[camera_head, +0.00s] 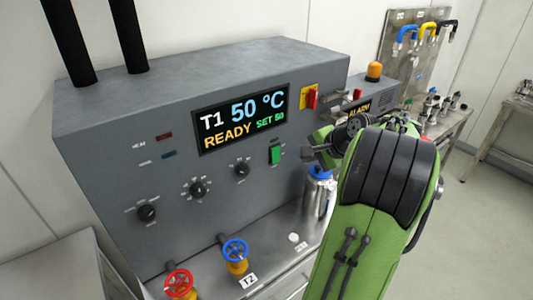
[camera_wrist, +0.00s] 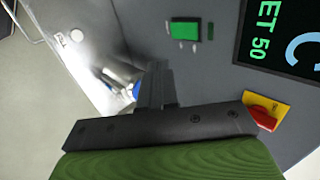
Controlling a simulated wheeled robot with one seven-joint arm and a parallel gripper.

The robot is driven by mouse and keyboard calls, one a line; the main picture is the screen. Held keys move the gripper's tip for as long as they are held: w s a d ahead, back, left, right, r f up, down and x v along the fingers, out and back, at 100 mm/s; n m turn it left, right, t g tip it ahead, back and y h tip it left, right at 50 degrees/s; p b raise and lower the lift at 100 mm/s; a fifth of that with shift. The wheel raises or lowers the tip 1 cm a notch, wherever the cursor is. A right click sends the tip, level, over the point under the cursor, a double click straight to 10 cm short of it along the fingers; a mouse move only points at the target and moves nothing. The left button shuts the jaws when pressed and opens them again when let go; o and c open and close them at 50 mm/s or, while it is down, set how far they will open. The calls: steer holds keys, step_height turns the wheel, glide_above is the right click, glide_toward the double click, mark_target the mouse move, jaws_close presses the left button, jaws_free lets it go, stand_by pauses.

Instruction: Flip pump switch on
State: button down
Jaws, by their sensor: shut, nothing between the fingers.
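My gripper (camera_head: 309,153) is shut and empty, just in front of the grey panel, to the right of a green rectangular switch (camera_head: 275,155). In the wrist view the shut fingers (camera_wrist: 155,82) point toward the panel, and the green switch (camera_wrist: 185,31) lies beyond them, apart from the tips. A red rotary switch on a yellow plate (camera_head: 311,97) sits above, right of the display; it also shows in the wrist view (camera_wrist: 265,112). No readable label shows which one is the pump switch. The display (camera_head: 240,118) reads T1 50 °C, READY, SET 50.
Several black knobs (camera_head: 195,189) line the panel's lower face. A red valve wheel (camera_head: 179,284), a blue valve wheel (camera_head: 235,250) and a metal flask with a blue cap (camera_head: 318,190) are by the ledge below. An orange beacon (camera_head: 374,71) tops the alarm box at right.

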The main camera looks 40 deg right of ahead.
steer(key=shift+s+f, duration=0.1)
glide_toward(276, 158)
steer(key=x, duration=0.4)
steer(key=s+f+x, duration=0.1)
steer(key=x, duration=0.2)
steer(key=shift+d+p, duration=0.1)
steer(key=shift+p, duration=0.3)
steer(key=shift+w+f+t+b, duration=0.15)
steer(key=shift+f+t+b, duration=0.15)
steer(key=shift+b, duration=0.35)
steer(key=shift+r+p, duration=0.95)
steer(key=shift+r, duration=0.15)
